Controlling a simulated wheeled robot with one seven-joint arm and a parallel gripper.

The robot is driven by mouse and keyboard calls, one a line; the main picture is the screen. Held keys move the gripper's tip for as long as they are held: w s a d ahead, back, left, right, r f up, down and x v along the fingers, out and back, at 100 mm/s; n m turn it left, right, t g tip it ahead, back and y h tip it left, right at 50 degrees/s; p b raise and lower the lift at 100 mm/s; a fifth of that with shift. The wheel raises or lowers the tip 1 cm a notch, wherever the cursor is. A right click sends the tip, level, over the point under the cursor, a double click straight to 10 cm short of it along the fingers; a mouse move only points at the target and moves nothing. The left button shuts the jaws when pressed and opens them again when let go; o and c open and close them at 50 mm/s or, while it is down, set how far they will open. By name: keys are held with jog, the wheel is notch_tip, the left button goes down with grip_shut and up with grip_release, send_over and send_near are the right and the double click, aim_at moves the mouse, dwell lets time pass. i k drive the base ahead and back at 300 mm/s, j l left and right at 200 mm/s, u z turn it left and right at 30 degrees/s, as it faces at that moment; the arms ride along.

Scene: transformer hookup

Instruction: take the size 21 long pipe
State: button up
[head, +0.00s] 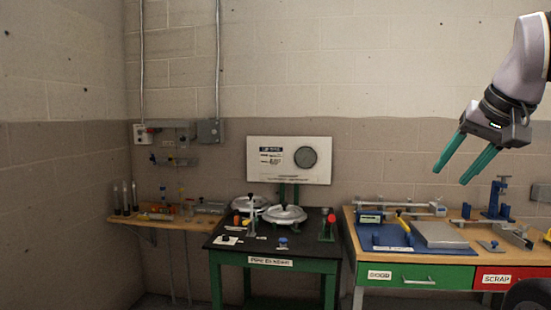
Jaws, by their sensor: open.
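My gripper (450,177) is at the upper right of the head view, with its two teal fingers apart and nothing between them. It hangs in the air above the right workbench (456,247), clear of everything on it. I cannot make out a pipe marked size 21. Several slim dark upright rods or tubes (126,198) stand at the left end of the wooden wall shelf (170,224). A long grey bar-like piece (400,206) lies along the back of the right workbench; I cannot tell whether it is a pipe.
A black-topped table (225,255) with green legs carries two round silver devices (285,214) and small tools. A white panel (290,160) stands behind it. The right workbench holds a blue mat (375,238), a grey plate (438,235), a blue stand (497,205) and drawers labelled GOOD (400,276) and SCRAP (497,279).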

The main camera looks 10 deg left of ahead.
aim_at(372, 204)
jog(key=i+l, duration=1.25)
jog(key=i, duration=0.2)
